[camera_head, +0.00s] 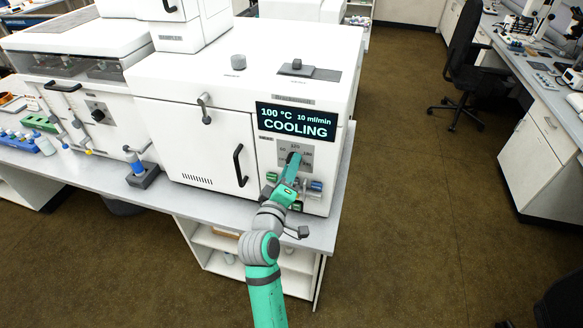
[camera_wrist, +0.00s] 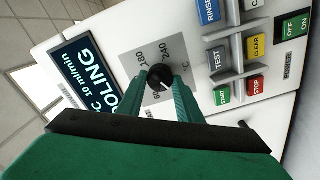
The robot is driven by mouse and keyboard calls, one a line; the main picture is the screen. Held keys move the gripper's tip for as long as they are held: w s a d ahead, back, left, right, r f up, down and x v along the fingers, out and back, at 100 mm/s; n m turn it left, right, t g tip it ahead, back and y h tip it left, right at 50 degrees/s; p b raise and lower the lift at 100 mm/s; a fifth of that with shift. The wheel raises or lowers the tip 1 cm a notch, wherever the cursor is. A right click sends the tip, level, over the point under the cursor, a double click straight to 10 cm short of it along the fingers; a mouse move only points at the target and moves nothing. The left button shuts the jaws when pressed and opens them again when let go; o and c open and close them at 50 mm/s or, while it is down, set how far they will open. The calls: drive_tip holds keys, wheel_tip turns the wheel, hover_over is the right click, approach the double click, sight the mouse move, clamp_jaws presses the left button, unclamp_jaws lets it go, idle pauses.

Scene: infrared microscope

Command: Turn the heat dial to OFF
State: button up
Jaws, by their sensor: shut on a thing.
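The heat dial is a round black knob (camera_wrist: 160,76) on a grey scale plate (camera_wrist: 168,50) with printed numbers. My gripper (camera_wrist: 164,88) is shut on the knob, with one green finger on each side. A white mark on the knob points to the lower right in the wrist view, and the small print there is too unclear to read as OFF. In the head view my gripper (camera_head: 293,165) reaches the plate below the display and hides most of the dial. The display (camera_head: 295,121) reads 100 °C, 10 ml/min, COOLING.
Coloured buttons, including a yellow CLEAR (camera_wrist: 257,47) and a red STOP (camera_wrist: 256,85), sit beside the dial plate. A green ON/OFF switch (camera_wrist: 293,27) is further right. A black door handle (camera_head: 239,165) stands out left of the panel.

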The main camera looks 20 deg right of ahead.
drive_tip(key=shift+d+f+n, duration=0.15)
drive_tip(key=shift+f+n, duration=0.05)
drive_tip(key=shift+n, duration=0.1)
drive_tip(key=o, duration=1)
drive_tip(key=shift+o, duration=0.2)
drive_tip(key=shift+r, duration=0.1)
drive_tip(key=shift+a, duration=0.2)
drive_tip(key=v, duration=1)
drive_tip(key=shift+s+a, duration=0.2)
drive_tip(key=shift+s, duration=0.2)
